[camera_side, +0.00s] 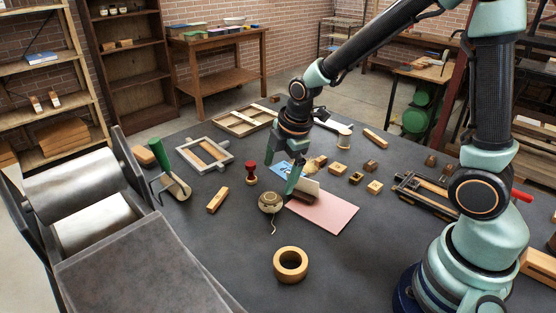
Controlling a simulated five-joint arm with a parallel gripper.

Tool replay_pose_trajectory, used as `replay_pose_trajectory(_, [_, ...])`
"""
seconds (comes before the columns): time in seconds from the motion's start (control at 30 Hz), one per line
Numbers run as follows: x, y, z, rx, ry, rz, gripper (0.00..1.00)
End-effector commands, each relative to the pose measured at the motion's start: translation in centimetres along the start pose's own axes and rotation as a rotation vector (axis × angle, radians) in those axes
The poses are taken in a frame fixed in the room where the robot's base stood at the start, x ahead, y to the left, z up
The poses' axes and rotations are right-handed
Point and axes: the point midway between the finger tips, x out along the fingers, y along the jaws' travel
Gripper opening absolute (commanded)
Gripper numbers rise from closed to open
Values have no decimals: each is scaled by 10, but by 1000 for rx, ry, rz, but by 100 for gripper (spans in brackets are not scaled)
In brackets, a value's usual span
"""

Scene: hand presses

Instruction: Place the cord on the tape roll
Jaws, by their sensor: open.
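The cord (269,202), a small round beige-grey bundle with a loose tail hanging toward the front, lies on the dark table just left of a pink sheet. The tape roll (290,264), a thick tan ring with an open centre, lies flat on the table in front of the cord, apart from it. My gripper (282,176) is open above and behind the cord, its fingers pointing down. Nothing shows held between the fingers.
A red-topped stamp (251,173) and a wooden block (218,200) stand to the left. A large roller press (90,205) fills the left front. Table around the tape roll is clear.

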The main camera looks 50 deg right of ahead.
Motion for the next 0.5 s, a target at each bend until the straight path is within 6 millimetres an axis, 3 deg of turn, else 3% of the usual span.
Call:
replay_pose_trajectory(0.2, [34, -2, 0, 2, -1, -5, 100])
replay_pose_trajectory(0.5, [55, 0, 0, 3, 0, -1, 100])
